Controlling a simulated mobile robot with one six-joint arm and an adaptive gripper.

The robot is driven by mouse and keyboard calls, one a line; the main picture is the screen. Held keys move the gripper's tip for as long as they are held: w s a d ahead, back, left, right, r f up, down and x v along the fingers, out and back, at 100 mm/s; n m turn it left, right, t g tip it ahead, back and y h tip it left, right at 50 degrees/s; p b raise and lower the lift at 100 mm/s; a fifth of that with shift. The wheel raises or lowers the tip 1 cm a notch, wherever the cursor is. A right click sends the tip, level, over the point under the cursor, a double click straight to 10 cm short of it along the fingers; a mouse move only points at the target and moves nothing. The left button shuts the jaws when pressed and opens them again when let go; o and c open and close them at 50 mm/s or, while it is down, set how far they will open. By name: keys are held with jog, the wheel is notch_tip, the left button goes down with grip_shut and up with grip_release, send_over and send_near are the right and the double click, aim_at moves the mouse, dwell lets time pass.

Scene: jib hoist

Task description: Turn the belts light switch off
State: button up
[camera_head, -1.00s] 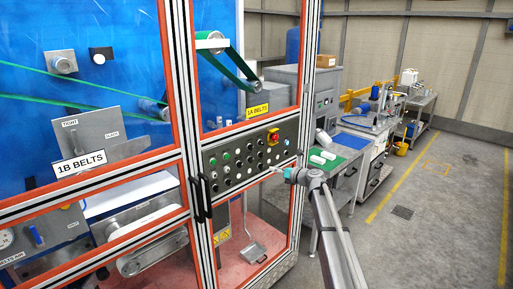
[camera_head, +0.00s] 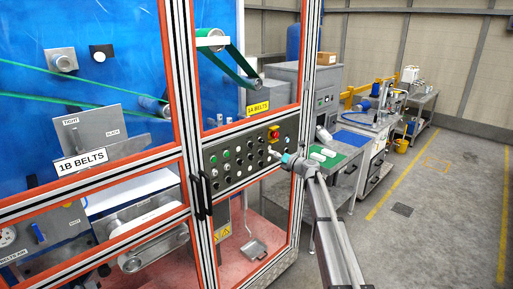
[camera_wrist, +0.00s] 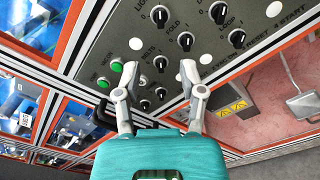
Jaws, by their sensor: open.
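The grey control panel (camera_head: 234,172) on the machine front carries rows of black rotary switches, green buttons and white round caps. In the wrist view the panel (camera_wrist: 263,50) fills the upper part, seen at a slant. A black switch (camera_wrist: 160,63) lies between my fingertips in the picture, close to lettering that seems to read BELTS. A switch marked LIGHT (camera_wrist: 159,15) is farther up. I cannot tell which one is the belts light switch. My gripper (camera_wrist: 158,72) is open, its two fingers spread before the panel; contact cannot be told. In the head view my gripper (camera_head: 273,152) partly covers the panel's right part.
Orange-edged framing (camera_head: 178,80) and black door handles (camera_head: 200,197) stand left of the panel. The floor at right is clear.

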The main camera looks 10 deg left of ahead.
aim_at(251, 145)
jog(key=x, duration=1.2)
jog(key=shift+w+a, duration=0.3)
grip_shut()
jog(key=shift+d, duration=0.1)
